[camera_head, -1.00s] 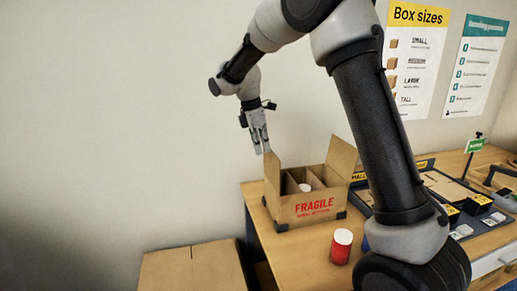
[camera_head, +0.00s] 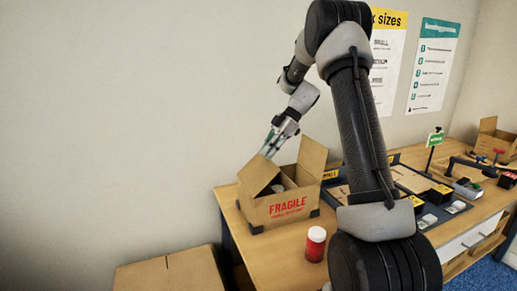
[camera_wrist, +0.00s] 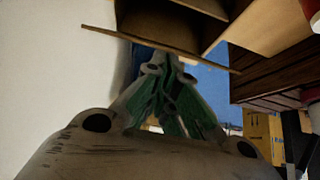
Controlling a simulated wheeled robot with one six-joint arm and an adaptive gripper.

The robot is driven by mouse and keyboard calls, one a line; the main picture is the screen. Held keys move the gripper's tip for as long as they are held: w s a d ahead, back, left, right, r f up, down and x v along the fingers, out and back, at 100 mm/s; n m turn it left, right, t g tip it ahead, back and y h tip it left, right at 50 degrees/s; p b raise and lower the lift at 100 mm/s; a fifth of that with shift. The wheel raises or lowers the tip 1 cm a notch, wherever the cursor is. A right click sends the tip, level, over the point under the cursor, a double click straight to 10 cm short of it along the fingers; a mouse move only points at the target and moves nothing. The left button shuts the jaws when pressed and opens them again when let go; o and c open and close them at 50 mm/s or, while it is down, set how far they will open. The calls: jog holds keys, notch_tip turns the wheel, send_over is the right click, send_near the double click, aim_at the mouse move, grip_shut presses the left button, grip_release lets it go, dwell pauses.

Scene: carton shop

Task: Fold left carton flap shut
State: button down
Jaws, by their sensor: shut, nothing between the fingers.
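The open brown carton (camera_head: 290,205) marked FRAGILE stands on the wooden table in the head view. Its left flap (camera_head: 257,172) tilts inward over the opening, partly hiding the contents. Its right flap (camera_head: 312,158) stands up. Something pale shows inside, mostly hidden. My gripper (camera_head: 266,152) is shut and empty, with its fingertips at the left flap's upper edge; I cannot tell whether they touch. In the wrist view, my gripper (camera_wrist: 170,68) has its green-padded fingers close to a brown cardboard edge (camera_wrist: 150,46).
A red can with a white lid (camera_head: 315,245) stands in front of the carton. A large closed box (camera_head: 175,272) is at lower left. Trays and small items (camera_head: 430,200) fill the table to the right, with another open carton (camera_head: 492,142) farther back. The wall is behind.

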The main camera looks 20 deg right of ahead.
jog(key=shift+d+f+y, duration=1)
jog(key=shift+d+f, duration=0.6)
jog(key=shift+a+f, duration=0.1)
